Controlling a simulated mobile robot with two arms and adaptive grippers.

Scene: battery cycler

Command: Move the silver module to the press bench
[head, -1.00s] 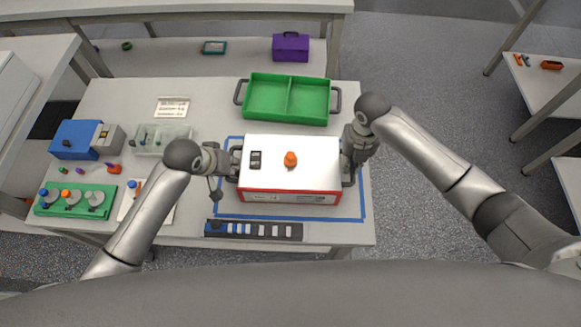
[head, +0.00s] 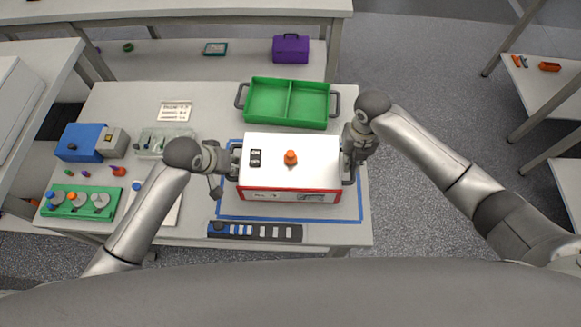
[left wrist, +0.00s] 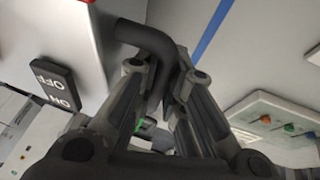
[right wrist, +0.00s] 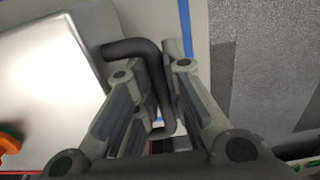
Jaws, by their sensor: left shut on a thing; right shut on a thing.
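The silver module (head: 315,160) is a box with a pale metallic top, a red lower edge, a black ON/OFF switch and an orange knob. It is over the blue-taped rectangle of the table and appears level and slightly raised. My left gripper (head: 233,161) is shut on its left black handle (left wrist: 145,38). My right gripper (head: 348,164) is shut on its right black handle (right wrist: 150,65). The module's underside is hidden. No bench in view is clearly marked as the press bench.
A green two-part tray (head: 332,104) sits close behind the module. A black strip (head: 270,232) lies in front. A blue device (head: 80,141) and a green rack (head: 60,203) stand at left. Another bench (head: 550,85) is at far right, across open grey floor.

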